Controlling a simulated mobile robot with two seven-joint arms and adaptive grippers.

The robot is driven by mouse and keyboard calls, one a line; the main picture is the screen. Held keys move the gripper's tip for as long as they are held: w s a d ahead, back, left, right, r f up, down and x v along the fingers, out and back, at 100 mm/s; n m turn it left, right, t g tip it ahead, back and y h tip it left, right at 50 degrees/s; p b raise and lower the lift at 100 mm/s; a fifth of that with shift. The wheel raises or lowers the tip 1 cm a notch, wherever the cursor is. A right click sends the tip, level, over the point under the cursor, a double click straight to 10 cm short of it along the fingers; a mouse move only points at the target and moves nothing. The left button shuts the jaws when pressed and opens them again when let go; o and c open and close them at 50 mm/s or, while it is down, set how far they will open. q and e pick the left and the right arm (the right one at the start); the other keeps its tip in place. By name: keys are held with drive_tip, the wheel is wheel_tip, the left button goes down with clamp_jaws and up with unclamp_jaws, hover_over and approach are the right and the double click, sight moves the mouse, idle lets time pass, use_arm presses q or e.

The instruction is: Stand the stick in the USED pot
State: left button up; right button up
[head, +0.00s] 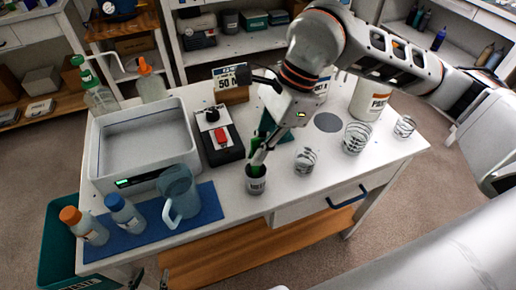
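The USED pot (256,187), a small pale cup with dark lettering, stands near the table's front edge. A green stick (256,171) shows at its mouth, with its lower end hidden inside the pot. My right gripper (259,157) points down just above the pot, its fingers close together around the stick's upper part. The fingers hide part of the stick. My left gripper (151,280) shows only as two dark tips, spaced apart, at the bottom edge of the head view, well away from the pot.
Printed clear cups (305,160) stand right of the pot. A blue jug (178,195) and bottles (126,215) stand on a blue mat (208,208) at left, before a grey tub (143,127). A white container (369,97) stands at back right.

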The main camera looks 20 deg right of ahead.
drive_tip(key=o, duration=0.3)
drive_tip(key=v, duration=1.2)
idle(0.8)
